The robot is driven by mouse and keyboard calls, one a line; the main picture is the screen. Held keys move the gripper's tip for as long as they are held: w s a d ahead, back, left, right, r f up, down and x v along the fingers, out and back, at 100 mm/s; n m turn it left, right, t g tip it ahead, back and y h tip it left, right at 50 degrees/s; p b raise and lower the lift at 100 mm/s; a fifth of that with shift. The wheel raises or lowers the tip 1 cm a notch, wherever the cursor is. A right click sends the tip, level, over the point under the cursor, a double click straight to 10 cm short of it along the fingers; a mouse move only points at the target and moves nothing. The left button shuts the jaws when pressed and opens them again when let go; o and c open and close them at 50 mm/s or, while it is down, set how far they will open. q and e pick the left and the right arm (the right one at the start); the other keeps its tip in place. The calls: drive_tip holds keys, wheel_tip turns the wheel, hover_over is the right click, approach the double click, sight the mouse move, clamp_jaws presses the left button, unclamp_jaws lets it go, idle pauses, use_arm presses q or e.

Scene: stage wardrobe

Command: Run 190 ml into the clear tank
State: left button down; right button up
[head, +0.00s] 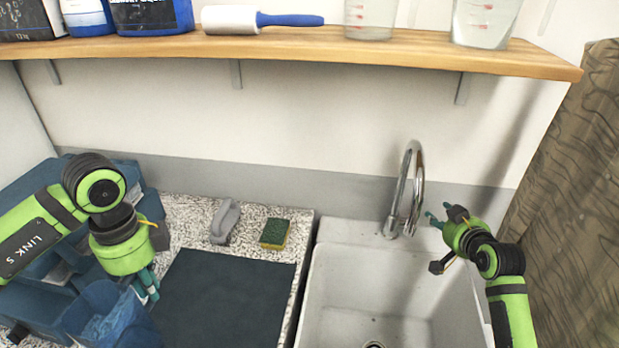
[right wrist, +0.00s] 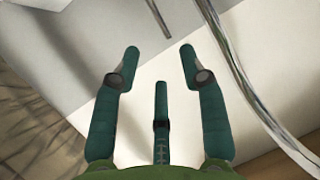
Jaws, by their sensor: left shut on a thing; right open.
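A blue, partly see-through open container (head: 85,318) is at the lower left; I cannot tell for certain if it is the clear tank. My left gripper (head: 148,286) is shut at its right edge, and the fingers hide part of the contact. The chrome tap (head: 416,178) arches over the white sink (head: 312,290). My right gripper (head: 436,240) is open and empty, just right of the tap. In the right wrist view the open fingers (right wrist: 159,62) are apart, with curved chrome pipe (right wrist: 240,75) to their right.
A dark mat (head: 225,300), a green-yellow sponge (head: 274,233) and a grey handled tool (head: 225,222) lie on the speckled counter. Two clear jugs (head: 371,18) (head: 484,22) stand on the wooden shelf (head: 300,50). A brown curtain-like surface (head: 580,200) borders the right side.

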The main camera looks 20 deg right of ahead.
drive_tip(key=x, duration=0.5)
drive_tip(key=p+x, duration=0.1)
drive_tip(key=x, duration=0.5)
drive_tip(key=shift+w+d+r, duration=0.1)
drive_tip(key=shift+w+d, duration=0.05)
drive_tip(key=shift+w, duration=0.25)
drive_tip(key=shift+s, duration=0.1)
clamp_jaws()
